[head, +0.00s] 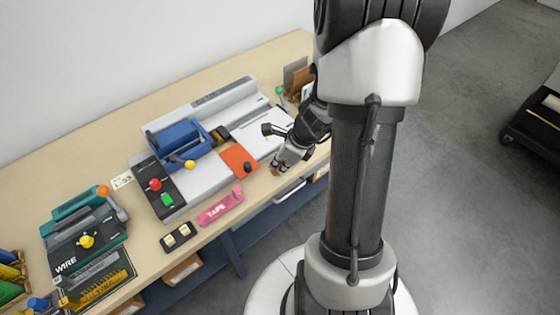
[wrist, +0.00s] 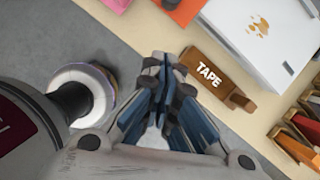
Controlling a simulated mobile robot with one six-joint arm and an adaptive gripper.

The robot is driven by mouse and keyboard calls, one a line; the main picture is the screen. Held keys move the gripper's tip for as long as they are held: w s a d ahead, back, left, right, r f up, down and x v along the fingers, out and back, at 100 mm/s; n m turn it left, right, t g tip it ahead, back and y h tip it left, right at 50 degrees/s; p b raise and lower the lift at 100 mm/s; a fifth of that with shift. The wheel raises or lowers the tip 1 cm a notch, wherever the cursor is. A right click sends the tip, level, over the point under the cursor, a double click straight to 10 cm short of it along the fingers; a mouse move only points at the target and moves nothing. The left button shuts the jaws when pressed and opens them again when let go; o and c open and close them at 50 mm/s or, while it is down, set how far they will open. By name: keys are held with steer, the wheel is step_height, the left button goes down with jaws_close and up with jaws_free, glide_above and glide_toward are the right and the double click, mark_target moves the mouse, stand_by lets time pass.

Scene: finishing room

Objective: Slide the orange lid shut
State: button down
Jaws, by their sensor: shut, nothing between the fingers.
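The orange lid (head: 236,158) is a flat plate with a black knob (head: 248,167), lying on the front of the long grey machine (head: 205,178). Whatever lies under it is hidden. In the wrist view, part of the orange lid (wrist: 186,10) shows at the top edge, with dark knob beside it. My gripper (head: 276,170) is just right of the lid near the table's front edge, apart from the knob. In the wrist view, my gripper (wrist: 163,62) has its fingers together and empty.
The machine carries a blue press (head: 180,140), a yellow knob (head: 190,164), and red and green buttons. A pink tape dispenser (head: 220,208) lies in front. A brown tape holder (wrist: 212,75) is right of my fingers in the wrist view. A teal wire machine (head: 85,240) stands left.

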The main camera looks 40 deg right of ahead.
steer(key=b+x, duration=0.2)
steer(key=x, duration=0.4)
steer(key=shift+b, duration=0.35)
steer(key=shift+w+a+r+p, duration=0.2)
steer(key=shift+w+a, duration=0.1)
steer(key=shift+w, duration=0.25)
steer(key=shift+w+a+r+p, duration=0.2)
steer(key=shift+w+a, duration=0.1)
steer(key=shift+w, duration=0.25)
steer(key=shift+w+a, duration=0.3)
steer(key=shift+w, duration=0.2)
